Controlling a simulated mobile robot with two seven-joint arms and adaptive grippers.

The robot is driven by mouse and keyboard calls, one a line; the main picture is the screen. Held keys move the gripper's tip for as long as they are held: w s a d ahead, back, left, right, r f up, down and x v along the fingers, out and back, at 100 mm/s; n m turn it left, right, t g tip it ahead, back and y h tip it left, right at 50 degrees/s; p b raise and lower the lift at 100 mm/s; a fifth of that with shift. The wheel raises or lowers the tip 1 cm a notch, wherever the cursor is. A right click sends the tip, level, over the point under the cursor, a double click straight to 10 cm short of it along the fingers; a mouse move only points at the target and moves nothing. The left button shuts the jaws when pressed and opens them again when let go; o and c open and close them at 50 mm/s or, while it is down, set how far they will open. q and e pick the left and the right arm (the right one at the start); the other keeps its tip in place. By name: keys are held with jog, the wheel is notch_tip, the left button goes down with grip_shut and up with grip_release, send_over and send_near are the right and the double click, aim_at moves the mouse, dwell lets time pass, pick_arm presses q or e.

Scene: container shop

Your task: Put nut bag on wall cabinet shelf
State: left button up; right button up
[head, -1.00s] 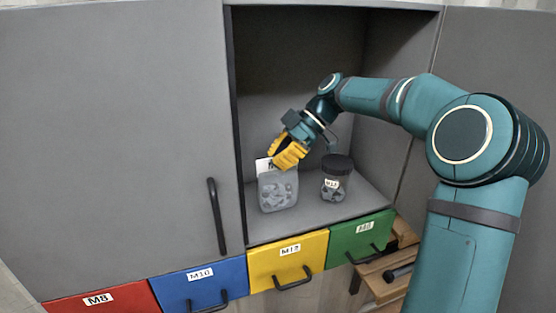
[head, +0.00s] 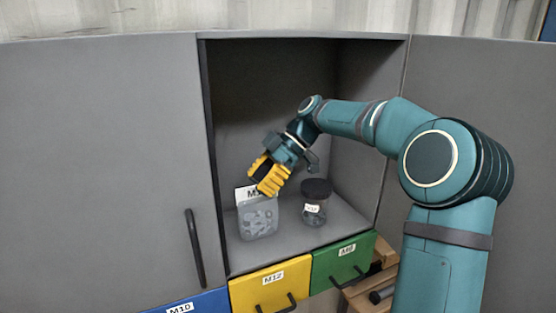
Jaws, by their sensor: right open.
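The nut bag (head: 258,218), a clear pouch of grey nuts with a white label at its top, stands upright on the wall cabinet shelf (head: 290,240), at the left of the open bay. My right gripper (head: 266,178), with yellow fingers, is open just above the bag's top edge, in front of part of its label. I cannot tell whether a finger still touches the bag. My left gripper is not in view.
A dark-lidded jar of nuts (head: 315,203) stands on the shelf right of the bag. Grey doors flank the bay; the left one (head: 105,170) has a black handle. Blue (head: 195,303), yellow (head: 270,287) and green (head: 342,262) drawers lie below. The shelf's front right is clear.

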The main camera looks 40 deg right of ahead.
jog(key=p+v, duration=0.1)
jog(key=v, duration=0.9)
jog(key=shift+d+r, duration=0.25)
jog(key=shift+d, duration=0.05)
jog(key=shift+s, duration=0.1)
